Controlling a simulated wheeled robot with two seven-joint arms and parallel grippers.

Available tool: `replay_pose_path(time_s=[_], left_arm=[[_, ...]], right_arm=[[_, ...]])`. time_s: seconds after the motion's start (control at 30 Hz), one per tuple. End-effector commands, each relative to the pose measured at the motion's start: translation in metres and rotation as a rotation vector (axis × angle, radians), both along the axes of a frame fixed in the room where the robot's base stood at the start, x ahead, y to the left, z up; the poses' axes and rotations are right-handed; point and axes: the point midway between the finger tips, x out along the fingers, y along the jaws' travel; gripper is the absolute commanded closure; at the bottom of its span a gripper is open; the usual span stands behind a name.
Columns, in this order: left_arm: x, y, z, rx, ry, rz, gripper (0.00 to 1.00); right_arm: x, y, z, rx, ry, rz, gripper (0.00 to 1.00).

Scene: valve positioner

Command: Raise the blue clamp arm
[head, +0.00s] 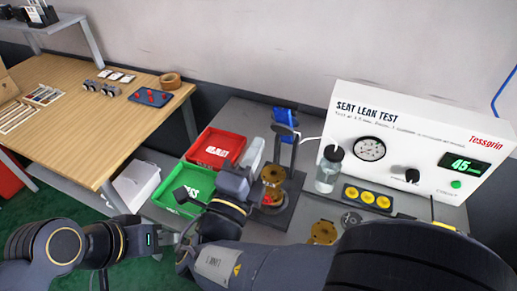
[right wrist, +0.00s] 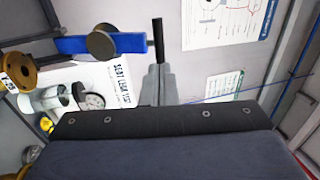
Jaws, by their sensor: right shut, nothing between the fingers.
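The blue clamp arm (head: 285,117) is at the top of a dark stand behind the brass valve body (head: 272,176). In the right wrist view the blue clamp arm (right wrist: 75,45) is a level bar with a round grey disc on it and a black rod at its right end. My right gripper (head: 254,151) is shut and empty, left of the stand. In its wrist view the fingertips (right wrist: 157,68) overlap the rod's lower end; contact cannot be told. My left gripper (head: 172,240) is low at centre left, partly hidden by my right arm, its fingers unclear.
A red bin (head: 214,147) and a green bin (head: 183,188) stand left of the stand. A white seat leak test box (head: 415,140), a clear jar (head: 328,170) and a tray of yellow discs (head: 367,197) are to the right. A wooden table (head: 85,120) is further left.

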Motion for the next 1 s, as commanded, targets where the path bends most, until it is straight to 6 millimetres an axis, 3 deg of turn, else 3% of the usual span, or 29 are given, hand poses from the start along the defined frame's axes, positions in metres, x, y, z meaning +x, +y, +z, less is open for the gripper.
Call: replay_pose_path(time_s=[0.2,0.43,0.63,1.0], left_arm=[[0.000,0.000,0.008,0.000,0.000,0.000,0.64],[0.000,0.000,0.013,0.000,0.000,0.000,0.64],[0.000,0.000,0.015,0.000,0.000,0.000,0.64],[0.000,0.000,0.016,0.000,0.000,0.000,0.64]], right_arm=[[0.046,-0.016,0.012,0.004,0.001,-0.005,1.00],[0.082,-0.028,0.020,0.004,0.002,-0.003,1.00],[0.095,-0.032,0.022,0.003,0.002,-0.002,1.00],[0.097,-0.032,0.022,0.003,0.002,-0.002,1.00]])
